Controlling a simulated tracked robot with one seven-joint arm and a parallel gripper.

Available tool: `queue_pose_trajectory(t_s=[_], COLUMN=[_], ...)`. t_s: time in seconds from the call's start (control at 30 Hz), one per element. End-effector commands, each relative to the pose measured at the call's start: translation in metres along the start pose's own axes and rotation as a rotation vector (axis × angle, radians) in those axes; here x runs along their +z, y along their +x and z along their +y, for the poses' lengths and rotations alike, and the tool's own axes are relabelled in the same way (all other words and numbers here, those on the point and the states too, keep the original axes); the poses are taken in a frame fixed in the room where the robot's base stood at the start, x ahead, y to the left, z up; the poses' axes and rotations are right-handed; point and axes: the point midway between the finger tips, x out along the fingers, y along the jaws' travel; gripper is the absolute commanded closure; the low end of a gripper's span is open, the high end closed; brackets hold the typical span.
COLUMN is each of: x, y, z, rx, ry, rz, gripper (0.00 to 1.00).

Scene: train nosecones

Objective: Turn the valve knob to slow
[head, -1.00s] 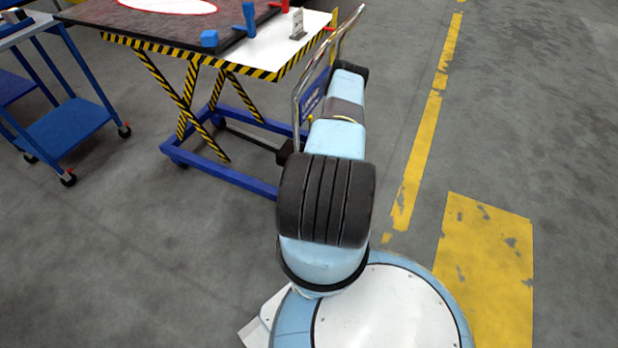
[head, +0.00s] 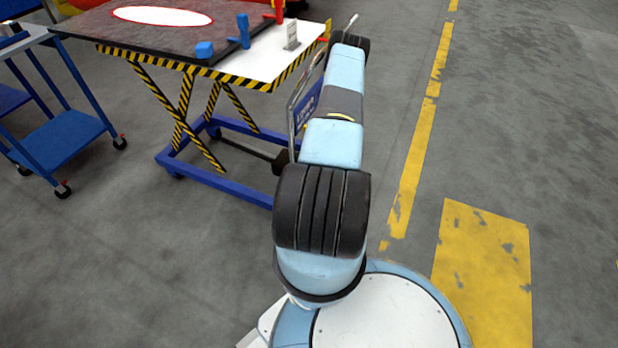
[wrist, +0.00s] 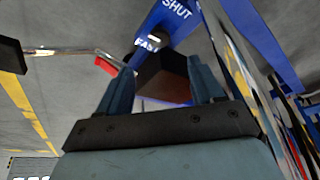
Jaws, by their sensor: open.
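My gripper (wrist: 160,67) is open in the wrist view, one finger on each side of the picture's middle. A dark brown block-like shape (wrist: 165,78) shows between and beyond the fingers. I cannot tell whether it is the valve knob or whether the fingers touch it. A blue panel (wrist: 184,24) lies just beyond, with the white words SHUT and, smaller, FAST. No SLOW label can be read. In the head view, a blue panel with white lettering (head: 308,103) stands by the lift table, partly behind my arm. My gripper is hidden there.
A metal rod with a red tip (wrist: 104,65) reaches in from the left, close to the left finger. The lift table (head: 262,62) stands left of my arm, with a bent metal handle (head: 293,110) at its side. A blue trolley (head: 68,134) is farther left. Floor to the right is clear.

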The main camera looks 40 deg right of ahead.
Motion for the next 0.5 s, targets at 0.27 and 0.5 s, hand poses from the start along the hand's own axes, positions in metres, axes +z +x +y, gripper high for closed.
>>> queue_pose_trajectory(t_s=[0.27, 0.5], x=[0.000, 0.000], y=[-0.021, -0.022], z=[0.000, 0.000], rx=[0.001, 0.001], ry=[-0.002, -0.001], rz=[0.001, 0.001], gripper=[0.33, 0.33])
